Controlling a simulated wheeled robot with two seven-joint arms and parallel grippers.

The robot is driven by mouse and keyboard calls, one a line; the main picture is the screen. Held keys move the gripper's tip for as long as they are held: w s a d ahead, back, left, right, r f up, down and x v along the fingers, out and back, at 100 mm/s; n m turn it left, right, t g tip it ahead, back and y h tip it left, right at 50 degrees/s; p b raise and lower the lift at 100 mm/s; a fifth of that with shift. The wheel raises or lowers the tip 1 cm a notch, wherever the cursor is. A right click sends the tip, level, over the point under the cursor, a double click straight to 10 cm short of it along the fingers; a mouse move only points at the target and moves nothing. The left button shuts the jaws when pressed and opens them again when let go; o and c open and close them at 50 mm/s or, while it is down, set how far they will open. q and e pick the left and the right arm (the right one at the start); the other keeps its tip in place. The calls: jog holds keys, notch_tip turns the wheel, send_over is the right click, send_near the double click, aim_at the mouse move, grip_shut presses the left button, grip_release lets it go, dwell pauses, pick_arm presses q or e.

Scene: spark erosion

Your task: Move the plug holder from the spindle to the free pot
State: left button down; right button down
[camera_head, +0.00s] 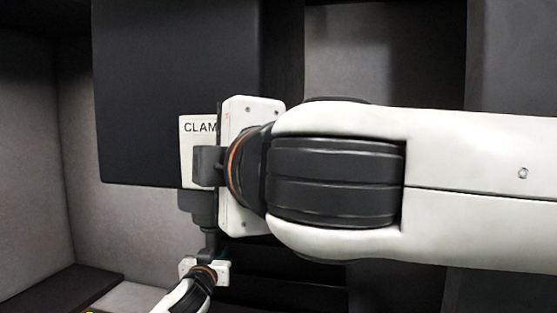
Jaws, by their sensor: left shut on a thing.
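The spindle (197,204) is a grey stub under a big dark machine head. Below it is a dark, narrow piece, the plug holder (210,240), partly hidden. My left gripper (207,258) comes from the lower left and is shut on the plug holder, just under the spindle. I cannot tell whether holder and spindle still touch. My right gripper (207,166) is in front of the white panel marked "CLAM" (196,127), its dark finger over or against it. Its wrist hides the rest, so its opening cannot be told. No pot can be made out.
The dark machine head (175,75) fills the upper left. My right arm spans the picture's right half and hides what is behind it. Grey walls (25,190) enclose the left side, with a dark ledge (60,290) at lower left.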

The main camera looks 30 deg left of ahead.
notch_tip(320, 180, down, 4)
jog(key=b, duration=0.3)
jog(key=shift+r, duration=0.15)
dwell(0.3)
